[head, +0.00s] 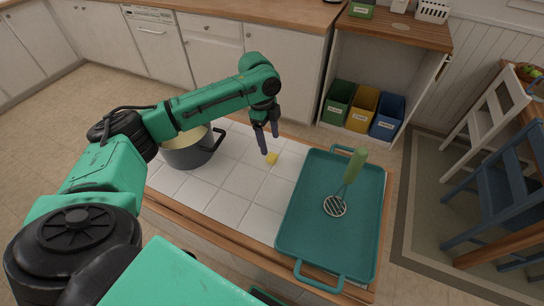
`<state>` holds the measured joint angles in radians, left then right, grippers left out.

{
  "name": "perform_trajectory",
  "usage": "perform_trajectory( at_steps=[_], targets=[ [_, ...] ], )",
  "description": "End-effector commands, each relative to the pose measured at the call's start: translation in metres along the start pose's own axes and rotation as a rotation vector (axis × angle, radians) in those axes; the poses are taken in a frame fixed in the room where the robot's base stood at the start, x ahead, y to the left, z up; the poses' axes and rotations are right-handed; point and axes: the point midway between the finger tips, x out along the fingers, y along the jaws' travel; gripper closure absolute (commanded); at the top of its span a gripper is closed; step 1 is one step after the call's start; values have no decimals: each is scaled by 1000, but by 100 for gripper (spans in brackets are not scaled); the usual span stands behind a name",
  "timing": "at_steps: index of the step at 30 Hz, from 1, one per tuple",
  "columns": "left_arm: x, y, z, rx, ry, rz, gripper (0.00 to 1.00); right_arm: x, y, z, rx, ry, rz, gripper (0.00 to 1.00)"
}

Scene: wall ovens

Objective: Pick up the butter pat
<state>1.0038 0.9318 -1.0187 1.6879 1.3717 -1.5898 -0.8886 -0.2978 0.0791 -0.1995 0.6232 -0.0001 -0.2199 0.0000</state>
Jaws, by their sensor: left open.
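The butter pat (271,159) is a small yellow block on the white tiled top of the island (228,187), between the pot and the teal tray. My left gripper (268,144) points down just above and beside the butter pat, at its upper left in the picture. Its fingers are open, and nothing shows between them. From this angle I cannot tell whether a fingertip touches the pat. My right gripper is not in view.
A dark pot (192,153) stands left of the gripper, partly behind my left arm. A teal tray (296,239) with a green-handled masher (349,178) lies to the right. Bare tiles lie in front of the pat. Bins (362,109) stand in a cabinet behind.

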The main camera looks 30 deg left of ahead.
Motion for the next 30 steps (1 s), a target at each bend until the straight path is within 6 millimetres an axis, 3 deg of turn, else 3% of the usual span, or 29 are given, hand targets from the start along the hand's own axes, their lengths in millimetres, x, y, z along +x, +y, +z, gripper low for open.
perform_trajectory(
  at_steps=[12, 18, 20, 24, 25, 30],
  targets=[
    [63, 1, 3, -1, -1, 1, 22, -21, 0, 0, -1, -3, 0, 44],
    [66, 1, 3, 0, 0, -1, 22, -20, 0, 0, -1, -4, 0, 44],
    [66, 1, 3, 0, 0, -1, 42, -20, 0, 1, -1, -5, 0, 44],
    [66, 1, 3, 0, 0, -1, 95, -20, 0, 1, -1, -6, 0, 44],
    [66, 1, 3, 0, 0, -1, 100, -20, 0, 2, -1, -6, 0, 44],
    [66, 1, 3, -1, 0, -1, 100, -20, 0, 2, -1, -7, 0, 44]
  ],
)
